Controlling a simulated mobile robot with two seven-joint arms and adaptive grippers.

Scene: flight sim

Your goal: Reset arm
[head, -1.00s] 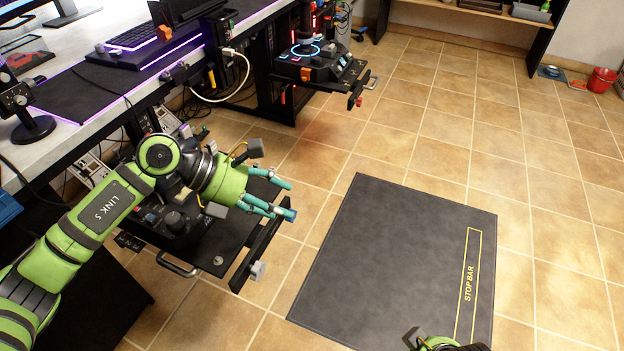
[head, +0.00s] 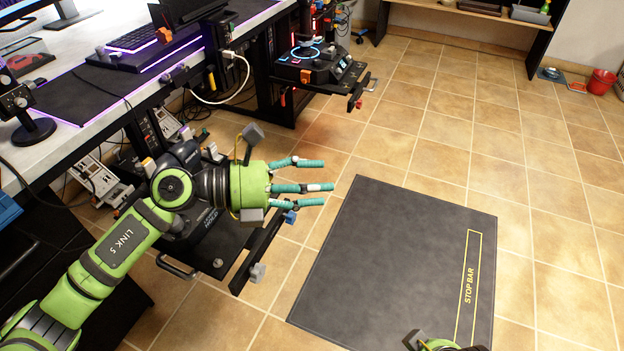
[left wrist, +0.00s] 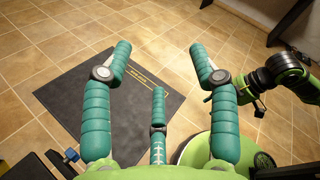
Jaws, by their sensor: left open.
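My left gripper (head: 312,188) has teal fingers spread apart with nothing between them. In the head view it points right, above a low black shelf with a control panel. In the left wrist view my left gripper (left wrist: 155,75) frames the floor and the dark mat between its open fingers. My right arm shows only as a small green and black piece at the bottom edge of the head view. In the left wrist view part of my right arm (left wrist: 285,78) shows at the right, and its fingers cannot be made out.
A dark mat (head: 390,250) marked STOP BAR lies on the tiled floor. The low black shelf (head: 262,240) is under my left arm. A desk (head: 90,85) with a keyboard is behind at left. A red bucket (head: 601,81) stands far right. The tiles around the mat are clear.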

